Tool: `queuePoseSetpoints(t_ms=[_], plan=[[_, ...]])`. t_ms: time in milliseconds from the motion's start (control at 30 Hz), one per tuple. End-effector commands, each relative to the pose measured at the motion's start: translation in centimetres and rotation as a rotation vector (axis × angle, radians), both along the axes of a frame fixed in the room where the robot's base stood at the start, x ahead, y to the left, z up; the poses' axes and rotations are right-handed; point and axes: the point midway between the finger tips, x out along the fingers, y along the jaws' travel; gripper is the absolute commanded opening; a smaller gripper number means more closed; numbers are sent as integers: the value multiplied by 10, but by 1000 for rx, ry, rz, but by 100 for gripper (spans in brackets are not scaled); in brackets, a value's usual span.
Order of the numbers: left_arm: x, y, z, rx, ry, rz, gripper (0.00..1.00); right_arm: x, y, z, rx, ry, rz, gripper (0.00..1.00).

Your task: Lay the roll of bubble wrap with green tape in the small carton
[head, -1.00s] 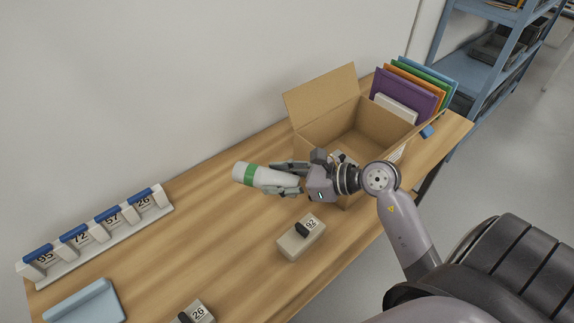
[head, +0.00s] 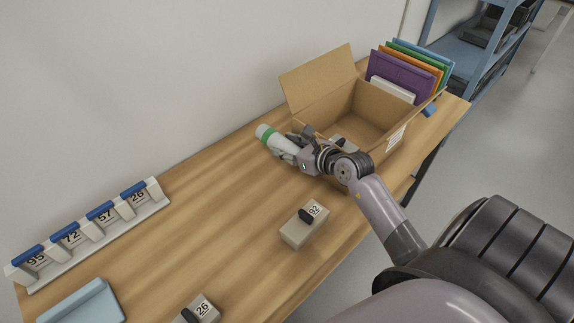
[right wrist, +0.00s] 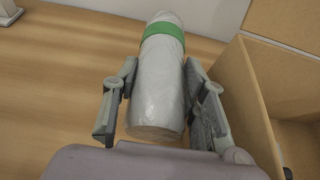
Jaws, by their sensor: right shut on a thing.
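The roll of bubble wrap (head: 268,134) is whitish with a green tape band near its far end. My right gripper (head: 290,146) is shut on it, left of the carton; the fingers hide part of the roll in the head view. In the right wrist view the roll (right wrist: 160,90) lies between the two fingers (right wrist: 160,105), its green band away from me. The small carton (head: 312,92) is open, with a raised flap at the back left, and stands just right of my right gripper. The carton's wall also shows in the right wrist view (right wrist: 245,100). My left gripper is not in view.
Colored folders (head: 405,70) stand in a row behind the carton. A block marked 92 (head: 300,228) and one marked 26 (head: 200,312) lie on the wooden table (head: 215,240). A numbered rack (head: 90,235) and a blue tray (head: 85,305) are at the left.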

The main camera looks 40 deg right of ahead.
Motion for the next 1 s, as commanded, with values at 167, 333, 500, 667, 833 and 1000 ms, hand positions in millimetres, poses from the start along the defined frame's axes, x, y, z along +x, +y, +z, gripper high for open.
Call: queuePoseSetpoints(t_ms=[167,333,500,667,833,1000], plan=[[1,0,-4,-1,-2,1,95,0,0,-26,1,0,0,16],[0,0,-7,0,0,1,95,0,0,-44,1,2,0,16],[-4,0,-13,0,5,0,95,0,0,-67,1,0,0,16],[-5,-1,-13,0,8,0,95,0,0,-71,-1,-2,0,16],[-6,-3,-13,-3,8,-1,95,0,0,-71,0,-1,0,16],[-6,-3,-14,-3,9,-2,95,0,0,-73,0,-1,0,43]])
